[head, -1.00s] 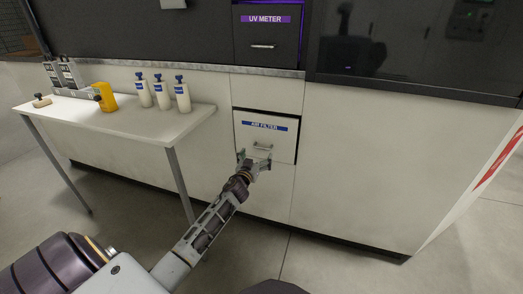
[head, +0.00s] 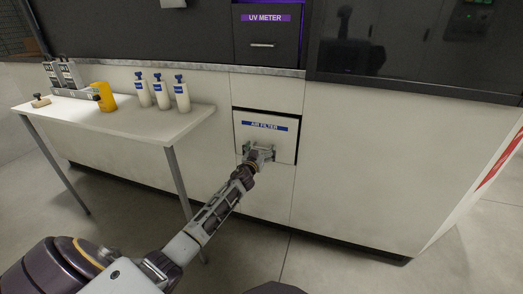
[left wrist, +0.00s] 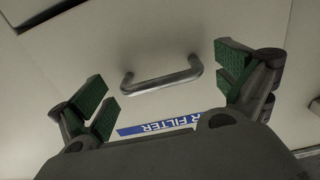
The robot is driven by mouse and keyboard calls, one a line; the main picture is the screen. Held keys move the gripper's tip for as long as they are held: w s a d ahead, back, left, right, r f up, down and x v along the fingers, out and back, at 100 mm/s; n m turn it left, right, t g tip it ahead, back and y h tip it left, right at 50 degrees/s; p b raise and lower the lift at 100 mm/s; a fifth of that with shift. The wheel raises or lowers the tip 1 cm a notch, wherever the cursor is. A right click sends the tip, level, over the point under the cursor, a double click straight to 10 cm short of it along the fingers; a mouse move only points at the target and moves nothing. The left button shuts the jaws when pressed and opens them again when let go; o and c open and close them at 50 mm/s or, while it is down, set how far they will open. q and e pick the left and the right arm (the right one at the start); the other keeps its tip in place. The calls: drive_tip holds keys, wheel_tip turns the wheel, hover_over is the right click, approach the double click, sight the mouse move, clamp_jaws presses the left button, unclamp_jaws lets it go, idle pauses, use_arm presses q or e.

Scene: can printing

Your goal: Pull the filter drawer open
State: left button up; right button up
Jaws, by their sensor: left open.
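The filter drawer (head: 281,148) is a white panel with a blue "AIR FILTER" label in the head view, set low in the white machine front. It looks shut. My left gripper (head: 259,150) is at the drawer front and covers its handle in the head view. In the left wrist view the metal bar handle (left wrist: 163,79) lies between the spread green-padded fingers of my left gripper (left wrist: 164,82). The fingers are open, one on each side, with gaps to the handle's ends. The label (left wrist: 158,126) is partly hidden by the gripper body. My right gripper is not in view.
A UV METER drawer (head: 267,34) is above. The floor in front of the right panel is free.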

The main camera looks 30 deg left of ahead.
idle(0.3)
use_arm(q)
drive_tip(key=c, duration=1.5)
